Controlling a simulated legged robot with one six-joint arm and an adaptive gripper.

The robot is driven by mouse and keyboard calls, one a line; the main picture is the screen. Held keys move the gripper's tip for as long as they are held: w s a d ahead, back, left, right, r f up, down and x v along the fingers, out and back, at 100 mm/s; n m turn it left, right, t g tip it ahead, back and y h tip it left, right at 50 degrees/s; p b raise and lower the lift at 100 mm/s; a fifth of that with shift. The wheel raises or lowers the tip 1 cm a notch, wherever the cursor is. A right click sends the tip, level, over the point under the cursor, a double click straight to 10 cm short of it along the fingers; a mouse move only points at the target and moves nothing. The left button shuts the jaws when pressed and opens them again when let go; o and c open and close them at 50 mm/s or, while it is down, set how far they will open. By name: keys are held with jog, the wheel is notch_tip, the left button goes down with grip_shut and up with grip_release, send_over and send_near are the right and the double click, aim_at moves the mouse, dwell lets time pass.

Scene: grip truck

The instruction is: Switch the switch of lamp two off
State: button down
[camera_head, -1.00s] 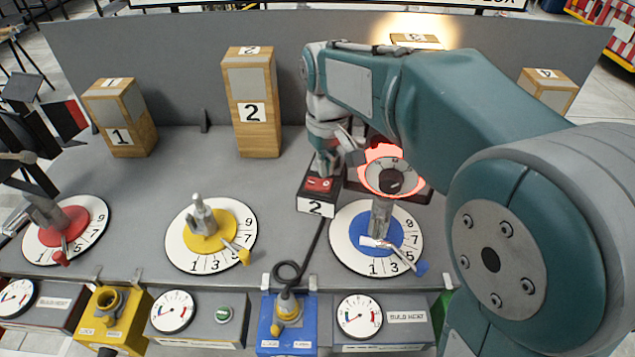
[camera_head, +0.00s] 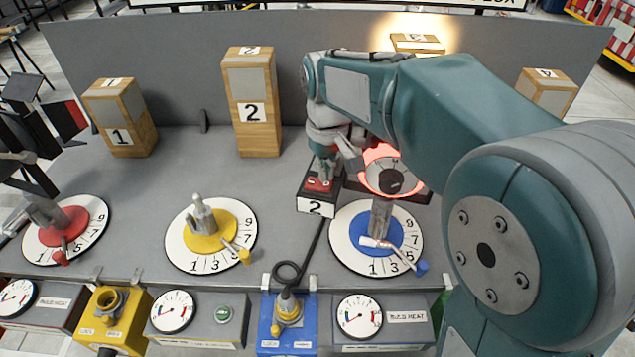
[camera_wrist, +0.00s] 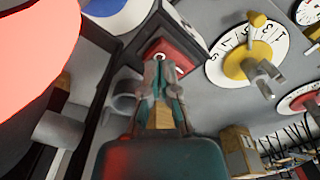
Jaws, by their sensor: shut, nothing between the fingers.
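The switch box labelled 2 has a red rocker switch (camera_head: 318,185) on top and a white number plate (camera_head: 316,207) on its front. A black cable runs from it toward the front. My gripper (camera_head: 323,177) points down at the red switch, fingers shut and empty, its tips at or just above it; contact is unclear. In the wrist view the shut fingertips (camera_wrist: 160,66) overlap the red switch face (camera_wrist: 172,52), hiding part of it. The wooden lamp block labelled 2 (camera_head: 251,112) stands behind on the left and shows no glow.
A red-glowing ring (camera_head: 382,153) stands right of the switch box, close to my wrist. The blue-centred dial (camera_head: 340,240) lies in front, the yellow-centred dial (camera_head: 178,240) to the left.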

aim_at(326, 183)
jog(key=shift+f, duration=0.7)
dwell(0.4)
jog(key=shift+r, duration=3.5)
